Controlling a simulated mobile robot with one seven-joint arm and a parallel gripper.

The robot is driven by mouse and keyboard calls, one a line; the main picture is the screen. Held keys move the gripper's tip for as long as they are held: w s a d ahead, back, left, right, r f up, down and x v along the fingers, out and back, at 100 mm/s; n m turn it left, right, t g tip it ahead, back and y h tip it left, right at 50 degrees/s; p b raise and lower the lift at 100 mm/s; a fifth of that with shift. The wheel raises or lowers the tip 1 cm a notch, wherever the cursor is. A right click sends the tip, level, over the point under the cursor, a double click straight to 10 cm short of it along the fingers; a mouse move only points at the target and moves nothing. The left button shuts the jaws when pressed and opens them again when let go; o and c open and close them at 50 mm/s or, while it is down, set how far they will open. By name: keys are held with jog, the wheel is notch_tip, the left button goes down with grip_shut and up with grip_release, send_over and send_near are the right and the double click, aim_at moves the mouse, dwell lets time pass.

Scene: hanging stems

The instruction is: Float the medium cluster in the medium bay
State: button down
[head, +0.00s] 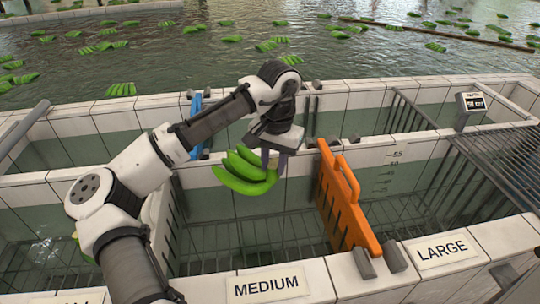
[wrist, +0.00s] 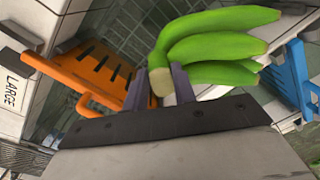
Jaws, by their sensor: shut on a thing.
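A cluster of green bananas (head: 246,170) hangs in my gripper (head: 272,160), above the bay whose front wall has the MEDIUM label (head: 269,284). In the wrist view the cluster (wrist: 215,45) shows several fingers, and my gripper (wrist: 172,85) is shut on its pale cut stem. The cluster is above the water, apart from the bay's walls. The water and metal bars inside the medium bay (head: 240,240) show below it.
An orange slotted divider (head: 343,200) stands at the bay's right, before the LARGE bay (head: 442,250). A pale divider (head: 162,225) stands left, partly behind my arm. A blue piece (head: 196,122) is at the rear wall. A small display (head: 474,102) stands right. Banana clusters float in the pool beyond.

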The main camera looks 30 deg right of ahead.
jog(key=shift+f, duration=0.55)
notch_tip(320, 180, down, 6)
jog(key=shift+f+b, duration=0.25)
jog(key=shift+b, duration=0.2)
notch_tip(320, 180, down, 17)
jog(key=b, duration=1.3)
jog(key=shift+f, duration=0.2)
jog(key=shift+f+b, duration=0.55)
jog(key=shift+f, duration=0.45)
